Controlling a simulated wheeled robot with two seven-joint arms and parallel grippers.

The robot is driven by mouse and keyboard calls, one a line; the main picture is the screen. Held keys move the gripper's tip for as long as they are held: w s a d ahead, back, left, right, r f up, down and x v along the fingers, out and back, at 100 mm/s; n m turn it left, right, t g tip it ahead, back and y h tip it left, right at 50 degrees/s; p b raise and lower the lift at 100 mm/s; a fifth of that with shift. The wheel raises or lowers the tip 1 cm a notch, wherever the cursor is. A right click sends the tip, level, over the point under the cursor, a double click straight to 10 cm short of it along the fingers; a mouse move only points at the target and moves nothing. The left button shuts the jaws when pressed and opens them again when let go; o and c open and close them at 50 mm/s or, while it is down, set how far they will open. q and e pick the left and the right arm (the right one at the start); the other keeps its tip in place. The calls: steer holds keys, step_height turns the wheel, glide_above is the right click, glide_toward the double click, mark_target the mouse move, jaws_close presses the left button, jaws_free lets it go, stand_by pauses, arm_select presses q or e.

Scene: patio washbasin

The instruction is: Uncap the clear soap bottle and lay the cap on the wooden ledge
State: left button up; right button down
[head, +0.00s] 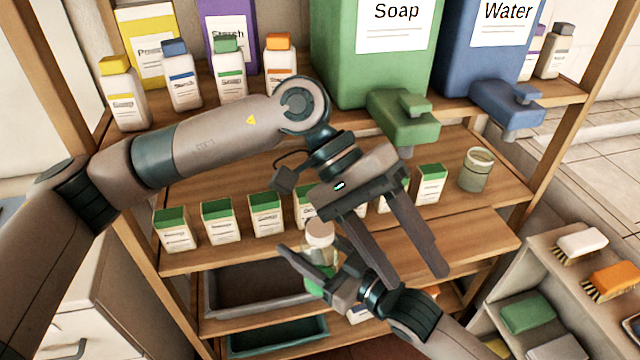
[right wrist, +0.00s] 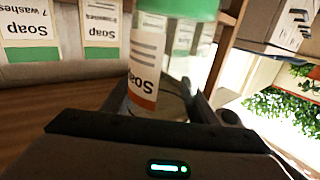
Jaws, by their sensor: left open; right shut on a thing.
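The clear soap bottle (head: 321,254), with green in it and a pale cap (head: 320,232) on top, is gripped by my right gripper (head: 313,266) in front of the shelves. In the right wrist view the bottle's Soap label (right wrist: 147,75) shows close up between the fingers. My left gripper (head: 405,278) is open and empty, its fingers pointing down, to the right of the bottle and apart from the cap. The wooden ledge (head: 465,246) seems to be the bare plank behind my left fingers. Its left part is hidden by my grippers.
Several green-topped boxes (head: 220,222) line the middle shelf, partly behind my left arm. A clear jar (head: 476,172) stands at its right. Large green (head: 375,55) and blue (head: 480,60) dispensers stand above. A grey tray (head: 225,290) lies below. Brushes (head: 580,243) sit on a rack at right.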

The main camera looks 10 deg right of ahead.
arm_select(q)
steer(key=w+a+m+t+y, duration=0.3)
steer(key=w+a+t+y, duration=0.15)
steer(key=w, duration=0.35)
steer(key=r+m+t+y, duration=0.1)
steer(key=r+t+y, duration=0.1)
steer(key=t, duration=0.2)
glide_above(320, 227)
steer(key=shift+f, duration=0.2)
steer(key=shift+f, duration=0.15)
steer(key=shift+f, duration=3.9)
steer(key=c, duration=1.1)
